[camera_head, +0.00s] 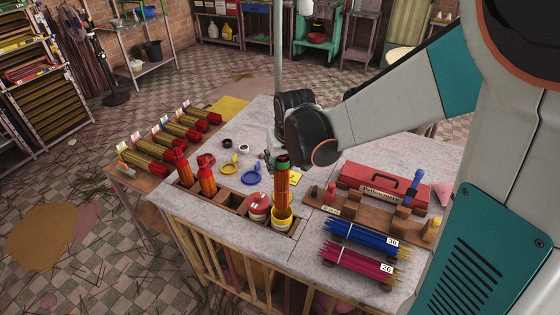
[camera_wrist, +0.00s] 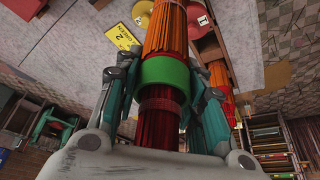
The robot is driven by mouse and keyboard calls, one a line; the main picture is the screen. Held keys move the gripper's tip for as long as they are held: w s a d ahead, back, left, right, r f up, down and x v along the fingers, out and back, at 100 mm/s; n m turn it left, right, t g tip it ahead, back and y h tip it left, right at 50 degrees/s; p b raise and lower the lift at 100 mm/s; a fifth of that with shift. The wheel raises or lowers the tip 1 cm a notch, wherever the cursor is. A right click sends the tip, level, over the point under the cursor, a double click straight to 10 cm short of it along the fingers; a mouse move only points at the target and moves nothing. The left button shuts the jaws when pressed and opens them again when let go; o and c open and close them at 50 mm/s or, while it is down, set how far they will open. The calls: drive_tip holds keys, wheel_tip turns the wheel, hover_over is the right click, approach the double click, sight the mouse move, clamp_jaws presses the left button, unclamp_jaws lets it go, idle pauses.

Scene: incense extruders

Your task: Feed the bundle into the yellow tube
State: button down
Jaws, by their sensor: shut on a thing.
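The bundle (camera_head: 282,185) is a sheaf of orange sticks with a green ring (camera_head: 282,163) near its top. It stands roughly upright over the yellow tube (camera_head: 282,222), in the wooden rack at the table's front. Its lower end appears within the tube's mouth; how deep I cannot tell. My gripper (camera_head: 279,154) is above the tube, shut on the bundle's upper part. In the wrist view, my fingers (camera_wrist: 165,88) flank the bundle (camera_wrist: 167,32) at the green ring (camera_wrist: 163,74). Dark red sticks show below the ring there. The bundle's far end is out of clear sight.
A red-topped tube (camera_head: 258,204) stands close left of the yellow tube. A yellow card (camera_wrist: 122,38) lies beside the tube.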

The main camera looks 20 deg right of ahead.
sight(280, 201)
drive_tip(key=shift+f, duration=0.15)
drive_tip(key=shift+f+b, duration=2.6)
drive_tip(key=shift+f, duration=0.5)
drive_tip(key=shift+f+b, duration=4.85)
drive_tip(key=shift+f, duration=1)
drive_tip(key=shift+r, duration=0.1)
drive_tip(key=c, duration=1)
unclamp_jaws()
drive_tip(key=shift+o, duration=0.2)
drive_tip(key=shift+r, duration=0.1)
